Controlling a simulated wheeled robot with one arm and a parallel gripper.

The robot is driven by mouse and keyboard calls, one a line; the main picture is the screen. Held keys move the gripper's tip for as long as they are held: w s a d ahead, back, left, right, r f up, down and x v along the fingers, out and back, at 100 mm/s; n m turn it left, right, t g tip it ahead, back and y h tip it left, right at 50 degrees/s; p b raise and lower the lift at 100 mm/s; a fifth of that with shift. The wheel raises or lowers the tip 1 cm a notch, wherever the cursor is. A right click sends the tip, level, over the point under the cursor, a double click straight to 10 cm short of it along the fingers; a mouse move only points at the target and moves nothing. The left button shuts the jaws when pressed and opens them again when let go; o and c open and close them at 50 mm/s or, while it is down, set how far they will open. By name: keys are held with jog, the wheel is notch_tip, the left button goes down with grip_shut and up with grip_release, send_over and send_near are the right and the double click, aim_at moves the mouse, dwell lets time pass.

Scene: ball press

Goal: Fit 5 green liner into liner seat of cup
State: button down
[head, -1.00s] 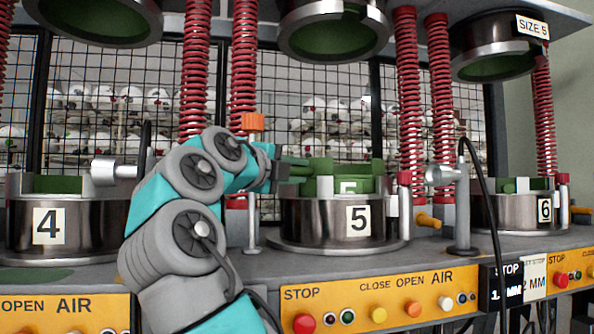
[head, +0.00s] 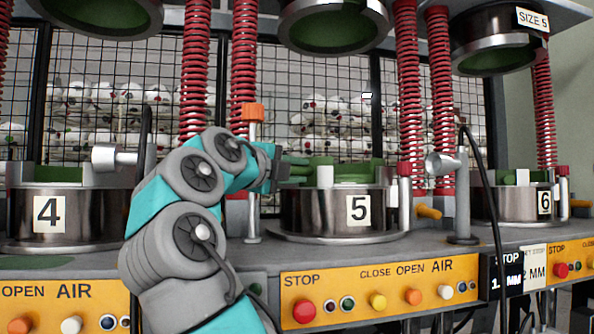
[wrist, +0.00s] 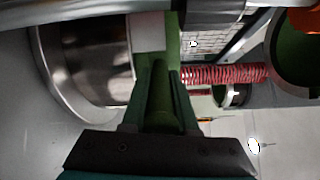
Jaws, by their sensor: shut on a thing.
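Cup 5 (head: 310,213) is a steel cup on the press table, with a number 5 plate on its front. The green liner (head: 340,163) sits at the cup's mouth, its upper part just above the rim. A white block at the rim covers part of it, and I cannot tell whether it is fully seated. My gripper (head: 290,171) reaches in from the left and is shut on the liner. In the wrist view the fingers (wrist: 158,95) close around a dark green piece (wrist: 162,85) beside the steel cup wall (wrist: 85,55).
Cup 4 (head: 75,220) stands to the left and cup 6 (head: 515,205) to the right. Red springs (head: 408,100) and a grey nozzle post (head: 462,195) flank cup 5. An upper steel mould (head: 335,25) hangs above. A yellow button panel (head: 380,290) runs along the front.

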jog(key=shift+f+b, duration=0.85)
jog(key=shift+f, duration=0.2)
jog(key=c, duration=0.6)
grip_release()
jog(key=shift+s, duration=0.15)
jog(key=v, duration=0.7)
dwell(0.6)
jog(key=shift+s, duration=0.15)
